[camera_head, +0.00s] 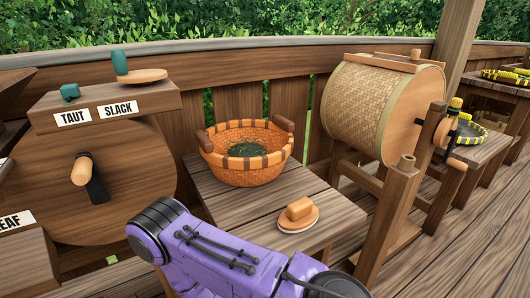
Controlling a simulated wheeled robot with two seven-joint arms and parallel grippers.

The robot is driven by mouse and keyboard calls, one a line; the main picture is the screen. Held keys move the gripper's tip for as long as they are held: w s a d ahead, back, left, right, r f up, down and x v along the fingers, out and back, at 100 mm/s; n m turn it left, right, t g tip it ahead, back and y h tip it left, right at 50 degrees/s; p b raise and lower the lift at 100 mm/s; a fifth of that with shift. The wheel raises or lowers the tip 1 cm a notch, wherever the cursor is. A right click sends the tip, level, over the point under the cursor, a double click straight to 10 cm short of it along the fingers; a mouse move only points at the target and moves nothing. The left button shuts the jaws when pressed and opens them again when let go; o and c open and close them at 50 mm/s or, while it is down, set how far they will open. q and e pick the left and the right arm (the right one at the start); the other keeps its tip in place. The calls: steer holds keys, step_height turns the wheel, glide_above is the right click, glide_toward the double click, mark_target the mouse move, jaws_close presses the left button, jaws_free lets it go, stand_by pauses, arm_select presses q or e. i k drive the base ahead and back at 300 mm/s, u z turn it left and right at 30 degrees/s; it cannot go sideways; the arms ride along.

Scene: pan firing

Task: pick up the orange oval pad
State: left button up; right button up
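The orange oval pad (291,223) lies near the front right of the low wooden table, with a block-shaped orange grip (299,208) on top. A thin pale rim shows under its front edge. Nothing is touching it from above. A purple arm of mine crosses the bottom of the view in front of the table, close to the pad in the picture. Neither gripper's fingers can be seen.
A woven basket (229,171) with dark green leaves (245,149) stands behind the pad on the low table (211,190). A woven drum (365,105) in a wooden frame stands right. A TAUT/SLACK cabinet (130,153) with a crank (82,171) stands left.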

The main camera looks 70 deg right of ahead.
mark_target(300, 215)
steer(key=k, duration=0.35)
steer(key=z, duration=2.7)
steer(key=k, duration=0.65)
steer(key=u, duration=0.55)
steer(key=i, duration=0.95)
